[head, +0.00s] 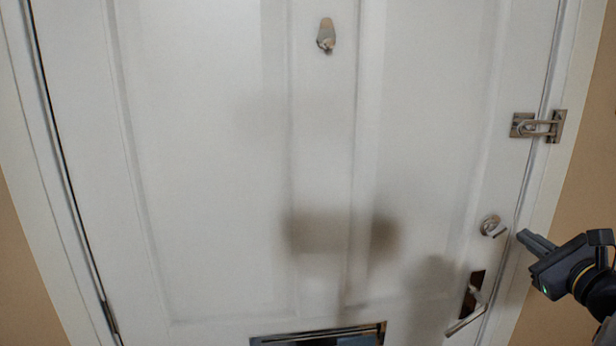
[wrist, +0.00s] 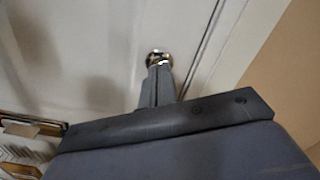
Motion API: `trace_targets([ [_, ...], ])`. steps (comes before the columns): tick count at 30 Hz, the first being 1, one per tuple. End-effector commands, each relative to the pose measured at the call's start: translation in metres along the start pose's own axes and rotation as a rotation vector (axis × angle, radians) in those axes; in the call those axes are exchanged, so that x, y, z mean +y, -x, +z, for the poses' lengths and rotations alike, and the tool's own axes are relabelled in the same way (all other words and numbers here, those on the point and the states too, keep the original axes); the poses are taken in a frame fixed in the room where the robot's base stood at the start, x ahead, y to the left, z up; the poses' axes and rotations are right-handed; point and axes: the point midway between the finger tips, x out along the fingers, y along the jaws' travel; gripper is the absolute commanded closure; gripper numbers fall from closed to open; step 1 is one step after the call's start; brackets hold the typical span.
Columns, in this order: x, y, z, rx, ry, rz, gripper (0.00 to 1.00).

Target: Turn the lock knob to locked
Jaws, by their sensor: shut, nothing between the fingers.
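The lock knob (head: 491,226) is a small round metal piece with a thumb-turn, on the right side of the white door (head: 220,180). In the wrist view the knob (wrist: 158,57) shows just beyond my fingertips, its lower part hidden by them. My gripper (head: 524,236) is shut and empty, to the right of the knob in the head view, its fingers pointing toward the door. In the wrist view the closed fingers (wrist: 160,75) reach up to the knob. I cannot tell whether they touch it.
A lever handle (head: 466,322) on a dark plate is below the knob. A swing-bar latch (head: 538,126) is above it at the door edge. A metal knocker-like fitting (head: 326,36) is high on the door, and a mail slot (head: 318,335) is low. Tan wall (head: 580,190) lies to the right.

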Motion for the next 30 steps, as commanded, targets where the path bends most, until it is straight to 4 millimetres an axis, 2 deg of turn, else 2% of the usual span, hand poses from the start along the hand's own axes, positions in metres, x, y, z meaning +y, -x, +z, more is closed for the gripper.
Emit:
trace_targets([
  [7,-0.001,0.001,0.002,0.001,-0.067,0.000,1.00],
  [15,0.001,0.007,0.005,0.002,-0.389,-0.001,1.00],
  [20,0.002,0.009,0.005,0.000,-0.503,0.000,1.00],
  [25,0.003,-0.002,0.005,-0.001,-0.527,0.002,1.00],
  [30,0.004,-0.023,0.004,0.000,-0.526,0.003,1.00],
])
